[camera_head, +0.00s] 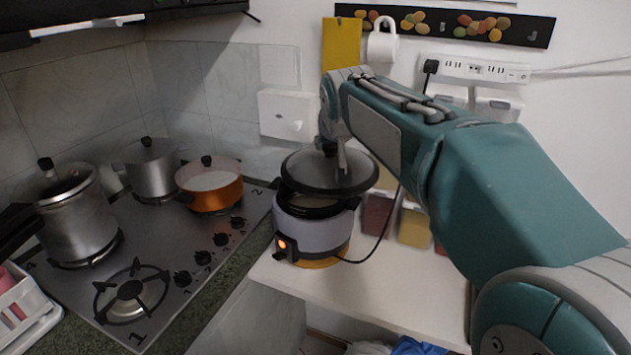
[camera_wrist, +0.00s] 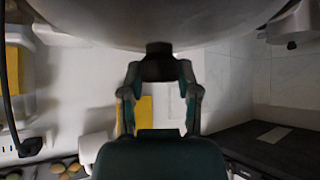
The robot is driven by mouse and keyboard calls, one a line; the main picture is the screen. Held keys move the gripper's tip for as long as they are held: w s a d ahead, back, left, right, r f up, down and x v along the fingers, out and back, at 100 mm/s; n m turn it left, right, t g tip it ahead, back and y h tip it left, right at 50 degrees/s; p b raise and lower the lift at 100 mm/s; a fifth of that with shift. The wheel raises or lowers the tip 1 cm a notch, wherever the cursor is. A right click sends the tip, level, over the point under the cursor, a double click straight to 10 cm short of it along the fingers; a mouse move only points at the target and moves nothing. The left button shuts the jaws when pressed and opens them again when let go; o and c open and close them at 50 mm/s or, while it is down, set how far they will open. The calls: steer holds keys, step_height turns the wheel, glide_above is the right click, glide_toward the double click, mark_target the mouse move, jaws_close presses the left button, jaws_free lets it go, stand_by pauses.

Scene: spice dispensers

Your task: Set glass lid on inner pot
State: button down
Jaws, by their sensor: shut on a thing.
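The glass lid (camera_head: 352,180) has a dark rim and a black knob. It is over the rice cooker (camera_head: 312,228), with the dark inner pot (camera_head: 308,208) partly showing below it. The lid looks raised and set a little to the right of the pot; exact contact is unclear. My gripper (camera_head: 335,150) is shut on the lid's knob. In the wrist view, the fingers close on the black knob (camera_wrist: 159,62), and the lid's underside or surface (camera_wrist: 160,18) fills the top edge. Most of the pot's opening is hidden by the lid.
The cooker stands on a white counter (camera_head: 385,298), its orange light lit and its cord running right. Spice dispensers (camera_head: 414,222) stand behind it. The stove (camera_head: 165,270) at left bears a steel pot (camera_head: 75,222), another steel pot (camera_head: 153,172) and an orange pot (camera_head: 205,192).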

steer(key=w+a+f, duration=0.1)
steer(key=w, duration=0.1)
steer(key=w+a+f, duration=0.1)
steer(key=w, duration=0.2)
steer(key=w+a+f, duration=0.1)
steer(key=w+f, duration=0.1)
steer(key=w, duration=0.1)
steer(key=shift+w+a, duration=0.1)
steer(key=shift+a, duration=0.2)
steer(key=w+f, duration=0.4)
steer(key=f, duration=0.5)
steer(key=shift+a, duration=0.4)
steer(key=shift+c, duration=1.6)
jaws_free()
steer(key=shift+w+f, duration=0.15)
steer(key=shift+r, duration=0.2)
steer(key=v, duration=1.2)
steer(key=shift+r, duration=0.1)
